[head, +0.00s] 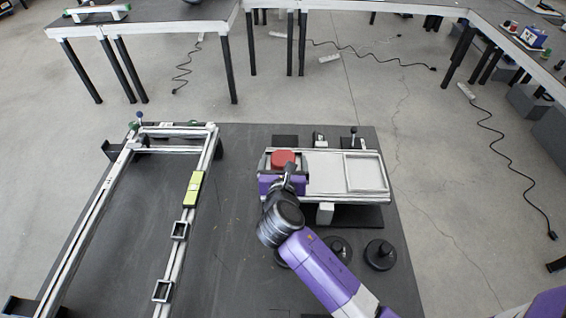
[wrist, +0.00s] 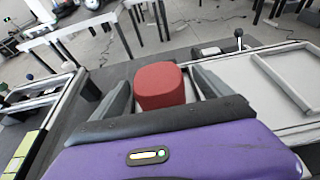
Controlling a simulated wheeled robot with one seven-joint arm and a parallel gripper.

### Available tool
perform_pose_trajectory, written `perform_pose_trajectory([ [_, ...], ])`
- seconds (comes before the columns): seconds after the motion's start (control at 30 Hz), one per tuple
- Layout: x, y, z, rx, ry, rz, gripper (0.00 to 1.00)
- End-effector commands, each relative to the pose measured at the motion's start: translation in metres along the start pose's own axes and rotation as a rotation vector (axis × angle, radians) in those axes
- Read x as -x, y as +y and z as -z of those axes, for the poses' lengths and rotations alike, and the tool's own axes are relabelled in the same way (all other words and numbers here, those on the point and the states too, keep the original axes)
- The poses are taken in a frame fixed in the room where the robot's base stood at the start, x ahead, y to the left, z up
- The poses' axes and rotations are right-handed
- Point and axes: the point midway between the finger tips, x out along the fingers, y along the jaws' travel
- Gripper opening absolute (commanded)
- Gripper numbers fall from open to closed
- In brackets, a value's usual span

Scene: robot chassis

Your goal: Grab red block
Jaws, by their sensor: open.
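The red block (head: 283,158) sits at the left end of the white tray fixture (head: 330,172) on the dark table. In the wrist view the red block (wrist: 160,86) is upright, with rounded corners, between the two grey fingers of my gripper (wrist: 162,88). A gap shows on the block's right side, and the left finger also looks apart from it. My gripper (head: 288,172) is open at the near side of the block in the head view. The block's lower part is partly hidden behind the gripper body in the wrist view.
A metal rail frame (head: 205,165) with a yellow-green piece (head: 193,188) stands to the left. Black round knobs (head: 380,254) sit near my arm. The fixture's right compartment (head: 366,172) is empty. Dark table surface between the frame and fixture is clear.

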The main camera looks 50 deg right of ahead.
Motion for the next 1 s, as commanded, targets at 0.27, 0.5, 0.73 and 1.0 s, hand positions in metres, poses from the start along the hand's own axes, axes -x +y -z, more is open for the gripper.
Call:
perform_pose_trajectory([
  [0.27,-0.037,0.002,0.001,-0.001,0.0,0.003,0.89],
  [0.5,-0.04,0.002,0.001,-0.001,0.0,0.001,0.89],
  [0.73,-0.04,0.002,0.001,-0.001,0.0,0.001,0.54],
  [1.0,-0.04,0.002,0.001,-0.001,0.0,0.001,0.01],
])
